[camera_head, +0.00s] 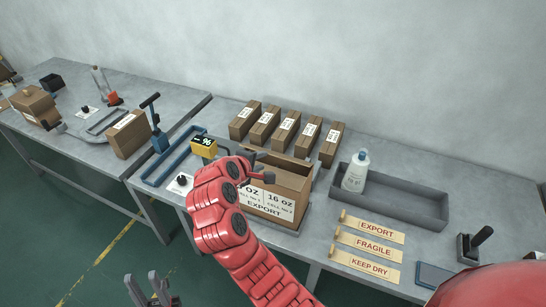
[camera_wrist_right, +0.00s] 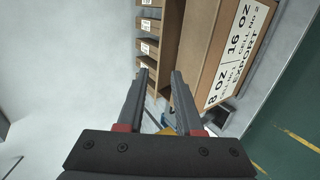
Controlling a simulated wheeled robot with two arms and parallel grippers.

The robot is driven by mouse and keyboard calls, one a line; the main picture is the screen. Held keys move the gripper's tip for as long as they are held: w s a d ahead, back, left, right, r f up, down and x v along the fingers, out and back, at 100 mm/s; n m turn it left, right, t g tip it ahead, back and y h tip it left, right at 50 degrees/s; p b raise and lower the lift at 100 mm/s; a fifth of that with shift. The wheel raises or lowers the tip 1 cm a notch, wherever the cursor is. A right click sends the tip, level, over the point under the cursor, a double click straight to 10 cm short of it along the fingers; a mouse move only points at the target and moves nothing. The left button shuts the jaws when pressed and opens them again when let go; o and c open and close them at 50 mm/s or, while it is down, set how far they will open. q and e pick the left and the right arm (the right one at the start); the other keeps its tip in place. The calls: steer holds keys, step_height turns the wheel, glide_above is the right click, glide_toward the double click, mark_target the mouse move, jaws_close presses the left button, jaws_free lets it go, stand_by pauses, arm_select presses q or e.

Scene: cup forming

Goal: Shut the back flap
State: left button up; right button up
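The brown carton (camera_head: 290,185) stands on the right-hand bench, its printed label facing front and its top at least partly open. A back flap (camera_head: 285,162) appears to show along its far top edge, but I cannot tell its angle. My right gripper (camera_head: 257,166) is over the carton's left end, partly hidden by my red arm. In the right wrist view its two fingers (camera_wrist_right: 160,80) are apart, with the labelled carton (camera_wrist_right: 243,28) to their right. A brown panel shows beyond the fingertips; I see no grip on it. My left gripper (camera_head: 152,290) is low at the front, fingers apart, empty.
Several closed cartons (camera_head: 287,131) stand in a row behind. A grey tray (camera_head: 405,205) with a white bottle (camera_head: 355,172) is at the right. Label strips (camera_head: 365,245) lie in front of it. A yellow display device (camera_head: 203,147) stands left of the carton.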

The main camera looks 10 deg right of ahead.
mark_target(273, 155)
steer(key=p+x, duration=0.3)
steer(key=x, duration=0.7)
steer(key=shift+d+r+p, duration=0.1)
steer(key=shift+p, duration=0.2)
steer(key=shift+w+d+f, duration=0.25)
steer(key=shift+w+f, duration=0.15)
jaws_close()
stand_by(0.5)
